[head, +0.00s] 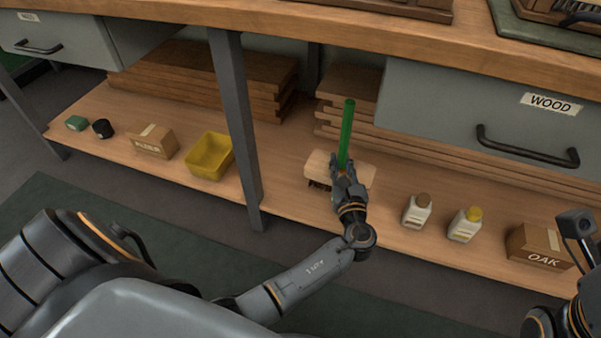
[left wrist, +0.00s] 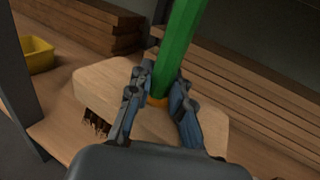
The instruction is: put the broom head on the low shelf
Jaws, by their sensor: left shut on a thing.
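The broom head (head: 318,164) is a pale wooden block with dark brown bristles below it and a green handle (head: 347,130) standing up from it. It is at the low shelf (head: 290,208), right of the grey leg, block upright. I cannot tell whether the bristles bear on the board. My left gripper (head: 346,170) is shut around the base of the handle, just above the block. In the left wrist view the block (left wrist: 100,82) shows on both sides of the fingers, with an orange collar at the handle's foot. My right gripper's fingers are not visible.
Stacked boards (head: 450,158) lie behind the broom head. Two small bottles (head: 417,210) and an OAK box (head: 537,246) stand to its right. The grey leg (head: 236,130) and a yellow bin (head: 208,156) are to its left. The bench top and WOOD drawer (head: 500,115) hang above.

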